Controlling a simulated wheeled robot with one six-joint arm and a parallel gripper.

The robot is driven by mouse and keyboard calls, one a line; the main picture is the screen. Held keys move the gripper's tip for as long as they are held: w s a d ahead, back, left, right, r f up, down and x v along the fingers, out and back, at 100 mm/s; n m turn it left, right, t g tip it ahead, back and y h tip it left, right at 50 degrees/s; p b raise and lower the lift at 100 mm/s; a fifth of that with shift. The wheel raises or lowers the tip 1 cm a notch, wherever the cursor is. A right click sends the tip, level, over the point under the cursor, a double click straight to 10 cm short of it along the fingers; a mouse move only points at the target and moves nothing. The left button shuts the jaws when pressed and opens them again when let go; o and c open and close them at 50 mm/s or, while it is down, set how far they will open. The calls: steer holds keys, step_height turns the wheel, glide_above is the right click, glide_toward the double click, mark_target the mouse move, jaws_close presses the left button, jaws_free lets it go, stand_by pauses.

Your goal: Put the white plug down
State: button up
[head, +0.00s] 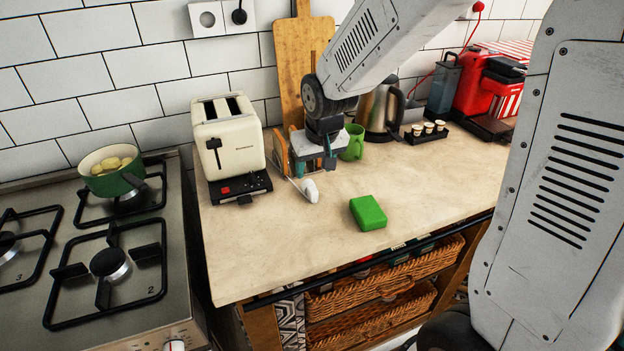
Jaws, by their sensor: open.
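The white plug (311,191) lies on the wooden worktop (270,245), in front of and to the right of the cream toaster (227,137). A thin cord shows at its left, running up toward the toaster side. My gripper (315,167) is just above and behind the plug, pointing down. Its jaws are open, and the plug appears apart from them. The gripper hides part of the worktop behind the plug.
A green sponge (368,213) lies to the right. A green mug (353,143), kettle (380,108) and small tray of cups (426,134) stand behind. A stove with a green pot (115,180) is at left. The front worktop is clear.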

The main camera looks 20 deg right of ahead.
steer(key=s+d+r, duration=0.2)
steer(key=s+r, duration=0.9)
steer(key=s, duration=0.3)
steer(key=s+d+r+g, duration=0.1)
steer(key=s+g, duration=0.1)
steer(key=s, duration=1.2)
steer(key=shift+w+r, duration=0.1)
